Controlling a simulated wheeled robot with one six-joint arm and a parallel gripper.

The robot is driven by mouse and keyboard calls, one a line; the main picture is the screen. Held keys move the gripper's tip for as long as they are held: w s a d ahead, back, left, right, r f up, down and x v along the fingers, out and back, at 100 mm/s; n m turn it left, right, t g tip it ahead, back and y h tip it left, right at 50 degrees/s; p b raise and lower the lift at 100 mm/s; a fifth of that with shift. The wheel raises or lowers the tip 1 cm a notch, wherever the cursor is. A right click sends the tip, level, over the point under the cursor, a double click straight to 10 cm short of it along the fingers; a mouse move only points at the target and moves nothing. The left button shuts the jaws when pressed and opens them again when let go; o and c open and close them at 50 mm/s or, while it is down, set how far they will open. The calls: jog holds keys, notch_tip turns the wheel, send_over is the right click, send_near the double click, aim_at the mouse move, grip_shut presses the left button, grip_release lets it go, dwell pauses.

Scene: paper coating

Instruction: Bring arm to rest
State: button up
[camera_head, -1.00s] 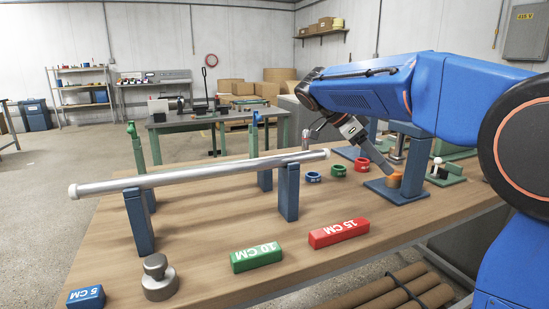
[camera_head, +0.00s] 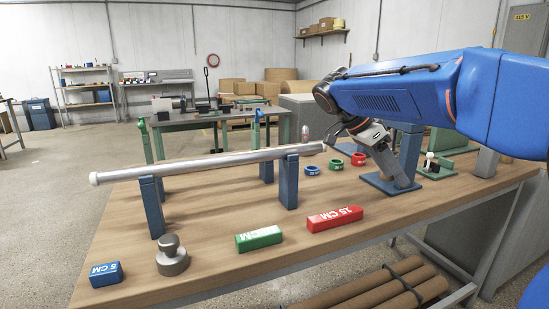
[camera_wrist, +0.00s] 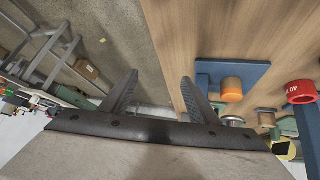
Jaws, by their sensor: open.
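My gripper (camera_head: 400,172) hangs below the blue forearm at the right of the table in the head view, angled down in front of a blue stand base (camera_head: 376,180). In the wrist view my gripper (camera_wrist: 158,88) has its two dark fingers well apart with nothing between them. Floor and the wooden table's edge (camera_wrist: 165,40) show beyond the fingertips. The blue stand (camera_wrist: 245,72) with an orange-faced cylinder (camera_wrist: 231,90) lies to the right of the fingers, apart from them. In the head view my gripper hides that cylinder.
A silver rod (camera_head: 215,162) lies across blue posts. A knobbed metal weight (camera_head: 172,260) and blue (camera_head: 104,274), green (camera_head: 259,238) and red (camera_head: 335,218) blocks line the front. Small rings (camera_head: 336,164) sit near my gripper. Paper rolls (camera_head: 385,290) lie below the table.

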jog(key=s+f+n+t+y, duration=0.2)
jog(key=s+f+n+y, duration=0.2)
jog(key=s+f+n, duration=0.4)
jog(key=s+a+f+n+t+y, duration=0.1)
jog(key=s+f+n+t+y, duration=0.2)
jog(key=s+f+n, duration=0.5)
jog(key=s+f, duration=0.4)
jog(key=s, duration=0.6)
jog(key=shift+s+f+n+y, duration=0.15)
jog(key=shift+f+n+y, duration=0.15)
jog(key=shift+n+y, duration=0.1)
